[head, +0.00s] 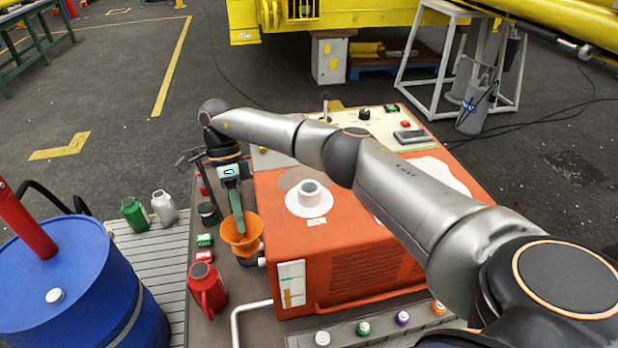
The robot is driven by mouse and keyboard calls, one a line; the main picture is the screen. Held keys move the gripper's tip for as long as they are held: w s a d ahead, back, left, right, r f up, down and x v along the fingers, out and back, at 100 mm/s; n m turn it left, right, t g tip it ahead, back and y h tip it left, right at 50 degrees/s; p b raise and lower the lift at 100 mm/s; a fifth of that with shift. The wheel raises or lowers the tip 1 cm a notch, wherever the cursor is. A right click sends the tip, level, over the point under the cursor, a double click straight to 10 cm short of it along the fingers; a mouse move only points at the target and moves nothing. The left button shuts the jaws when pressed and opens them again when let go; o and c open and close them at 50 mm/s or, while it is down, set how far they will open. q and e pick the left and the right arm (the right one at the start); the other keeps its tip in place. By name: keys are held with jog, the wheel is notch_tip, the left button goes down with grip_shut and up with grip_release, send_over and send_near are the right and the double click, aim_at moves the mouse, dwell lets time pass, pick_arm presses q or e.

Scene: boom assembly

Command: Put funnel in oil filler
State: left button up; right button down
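The orange funnel (243,246) is left of the orange machine, above the dark strip beside it. My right gripper (239,222) points down from above, its green fingers reaching the funnel's wide top. The fingers overlap from this angle, so I cannot tell whether they are open or closed on its rim. The funnel's lower end is unclear. The likely oil filler is the white round neck (311,192) with a dark opening on the machine's top, right of the funnel. My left gripper is not in view.
My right arm crosses above the machine (285,235). A red can (207,290) stands near the funnel, with small green and red items behind it. A blue drum (75,285) is at left. Green (134,215) and white (164,208) bottles stand on the slatted surface.

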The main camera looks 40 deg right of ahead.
jog(key=w+d+r+m+t+h+b, duration=0.15)
jog(key=w+d+r+m+t, duration=0.45)
jog(key=m, duration=1)
jog(key=w+d+r+m+t+h+b, duration=0.1)
jog(key=w+d+r+m+t+b, duration=0.5)
jog(key=m, duration=1)
jog(key=s+d+f, duration=0.3)
jog(key=d+f, duration=0.1)
jog(key=s+d+f+g+p, duration=0.1)
jog(key=s+d+f, duration=0.2)
jog(key=d+f, duration=0.1)
jog(key=s+d+f+g, duration=0.1)
jog(key=s+d+f, duration=0.2)
jog(key=d+f, duration=0.1)
jog(key=shift+s+d+f+p, duration=0.2)
jog(key=shift+d+f+p, duration=0.15)
jog(key=shift+f, duration=0.6)
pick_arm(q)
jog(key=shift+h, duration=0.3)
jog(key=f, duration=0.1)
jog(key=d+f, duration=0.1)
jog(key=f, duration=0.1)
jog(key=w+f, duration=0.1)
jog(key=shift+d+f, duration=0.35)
pick_arm(e)
jog(key=shift+f, duration=0.1)
